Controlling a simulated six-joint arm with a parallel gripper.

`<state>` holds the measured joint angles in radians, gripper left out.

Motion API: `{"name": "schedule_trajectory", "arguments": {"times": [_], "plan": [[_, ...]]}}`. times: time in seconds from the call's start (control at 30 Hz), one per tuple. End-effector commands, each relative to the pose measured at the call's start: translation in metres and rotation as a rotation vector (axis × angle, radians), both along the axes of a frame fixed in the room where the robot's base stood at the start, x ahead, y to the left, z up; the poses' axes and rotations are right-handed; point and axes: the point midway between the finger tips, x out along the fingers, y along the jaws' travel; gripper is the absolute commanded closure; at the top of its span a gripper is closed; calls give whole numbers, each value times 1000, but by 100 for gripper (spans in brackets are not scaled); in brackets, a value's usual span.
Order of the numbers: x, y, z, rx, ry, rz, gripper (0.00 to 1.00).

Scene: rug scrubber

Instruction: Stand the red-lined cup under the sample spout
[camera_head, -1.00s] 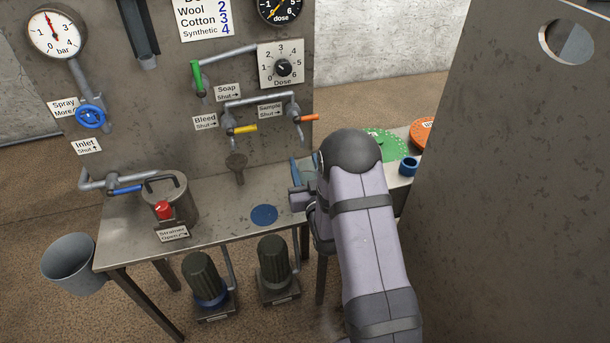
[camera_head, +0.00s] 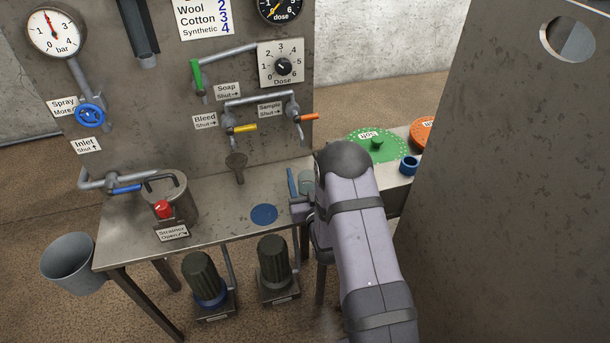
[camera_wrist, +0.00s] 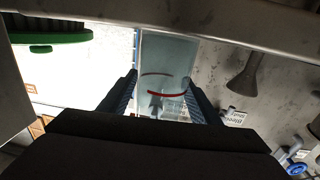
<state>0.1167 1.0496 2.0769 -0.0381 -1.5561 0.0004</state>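The red-lined cup (camera_wrist: 168,62) is clear and pale blue-green, with a red ring around it. It sits between the two fingers of my gripper (camera_wrist: 160,82) in the wrist view. The fingers appear to press on its sides. In the head view the cup (camera_head: 307,182) shows partly beside a blue finger of my gripper (camera_head: 298,186), near the metal table's right end; my arm hides the rest. Whether its base touches a surface cannot be told. The sample spout (camera_head: 299,130), with an orange lever, hangs on the panel above and just left of the cup.
The metal table (camera_head: 220,215) has a blue round pad (camera_head: 264,215) and a strainer pot (camera_head: 175,200). A bleed spout (camera_head: 229,130) with a yellow lever is left of the sample spout. A green disc (camera_head: 372,146) and small blue cup (camera_head: 409,165) lie right. A tall grey panel (camera_head: 500,200) stands at right.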

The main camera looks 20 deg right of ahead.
Motion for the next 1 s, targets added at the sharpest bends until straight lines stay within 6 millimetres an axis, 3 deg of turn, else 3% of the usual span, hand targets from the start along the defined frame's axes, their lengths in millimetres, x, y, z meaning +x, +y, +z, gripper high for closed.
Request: {"name": "schedule_trajectory", "arguments": {"times": [0.47,0.67,1.0], "plan": [[-1,0,5,0,1,0,40],[-23,2,1,0,3,0,40],[-81,6,1,0,3,-1,40]]}}
